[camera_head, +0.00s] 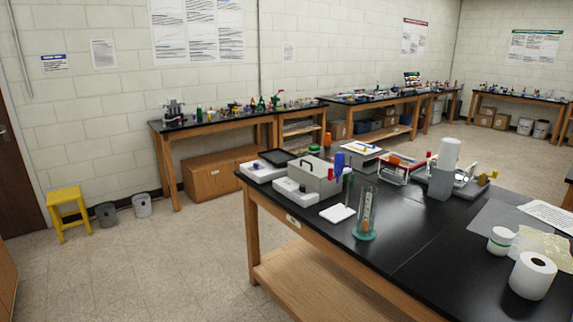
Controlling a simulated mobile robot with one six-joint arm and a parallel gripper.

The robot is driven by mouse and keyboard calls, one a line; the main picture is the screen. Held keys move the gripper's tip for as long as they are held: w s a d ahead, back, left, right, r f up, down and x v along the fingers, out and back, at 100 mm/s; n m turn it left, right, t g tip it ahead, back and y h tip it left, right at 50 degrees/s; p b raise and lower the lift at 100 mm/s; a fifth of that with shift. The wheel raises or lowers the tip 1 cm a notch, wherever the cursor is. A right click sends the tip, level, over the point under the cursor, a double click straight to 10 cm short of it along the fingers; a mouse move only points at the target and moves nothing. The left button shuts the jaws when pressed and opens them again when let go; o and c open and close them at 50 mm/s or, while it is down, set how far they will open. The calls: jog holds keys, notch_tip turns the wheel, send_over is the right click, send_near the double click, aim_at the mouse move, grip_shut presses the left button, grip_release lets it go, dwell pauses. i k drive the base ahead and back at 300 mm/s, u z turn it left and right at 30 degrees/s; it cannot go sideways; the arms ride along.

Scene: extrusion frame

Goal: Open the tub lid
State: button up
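A small white round tub (499,246) with a green band near its top stands on the black bench at the right. A white top that looks like its lid (503,233) sits on it and appears closed. My gripper is not in view, so its position relative to the tub does not show. A grey box (315,174) with a black handle on its top stands at the left end of the same bench; it looks shut.
A white paper roll (532,275) stands close in front of the tub. Crumpled yellowish film (541,247) lies to its right. A tall clear cylinder (367,212) on a green base stands left. The black bench top (440,245) left of the tub is clear.

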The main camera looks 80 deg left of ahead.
aim_at(317, 167)
jog(key=u, duration=0.45)
jog(key=k, duration=0.25)
jog(key=u, duration=2.15)
jog(key=k, duration=0.6)
jog(key=z, duration=0.1)
jog(key=i, duration=0.6)
jog(key=u, duration=0.05)
